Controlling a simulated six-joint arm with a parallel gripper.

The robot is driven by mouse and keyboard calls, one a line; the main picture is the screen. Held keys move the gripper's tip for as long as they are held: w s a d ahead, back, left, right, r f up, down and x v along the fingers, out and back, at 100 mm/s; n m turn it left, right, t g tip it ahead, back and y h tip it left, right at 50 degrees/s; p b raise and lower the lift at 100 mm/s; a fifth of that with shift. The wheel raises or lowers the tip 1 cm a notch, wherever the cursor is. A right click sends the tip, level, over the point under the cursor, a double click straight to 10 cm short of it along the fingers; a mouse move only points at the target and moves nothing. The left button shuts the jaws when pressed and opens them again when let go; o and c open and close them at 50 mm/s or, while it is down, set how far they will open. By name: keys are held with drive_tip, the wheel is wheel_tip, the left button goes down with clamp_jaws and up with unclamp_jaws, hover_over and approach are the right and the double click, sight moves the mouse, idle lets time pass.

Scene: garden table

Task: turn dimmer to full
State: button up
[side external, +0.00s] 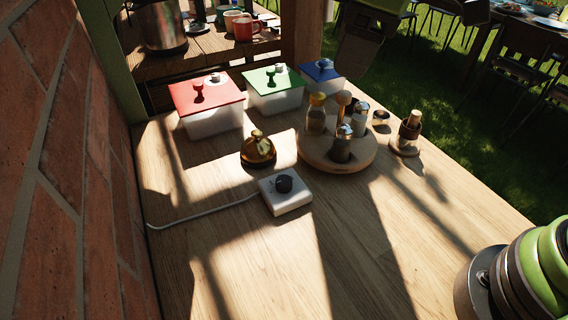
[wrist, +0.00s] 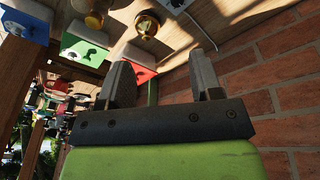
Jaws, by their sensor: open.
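The dimmer is a white box (side external: 290,201) with a dark round knob (side external: 284,183) on top, lying on the wooden table in the side view. A white cord (side external: 205,215) runs from it to the left. In the wrist view only a corner of the dimmer box (wrist: 176,4) shows at the top edge; its knob's setting cannot be told. My gripper (wrist: 160,62) is open and empty, its two grey fingers wide apart. In the side view its dark end (side external: 357,40) shows at the top, beyond the table items and well apart from the dimmer.
A brass bell (side external: 258,150) stands just behind the dimmer. A round wooden tray (side external: 318,160) with several bottles is to its right. Boxes with red (side external: 207,92), green (side external: 272,76) and blue (side external: 321,71) lids stand behind. A brick wall (side external: 60,170) bounds the left.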

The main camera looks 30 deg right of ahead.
sight(284, 180)
drive_tip(key=w+a+f+n, duration=0.1)
drive_tip(key=a+f+n, duration=0.1)
drive_tip(key=f, duration=0.5)
drive_tip(key=w+a+f+n+g+h, duration=0.1)
drive_tip(key=a+f+n, duration=0.2)
drive_tip(key=f, duration=0.5)
drive_tip(key=w+a+f+n+g, duration=0.1)
drive_tip(key=a+f+n, duration=0.1)
drive_tip(key=f, duration=0.6)
drive_tip(key=shift+w+a+f+n, duration=0.2)
drive_tip(key=shift+w+a+n, duration=0.1)
drive_tip(key=shift+n, duration=0.1)
drive_tip(key=c, duration=0.9)
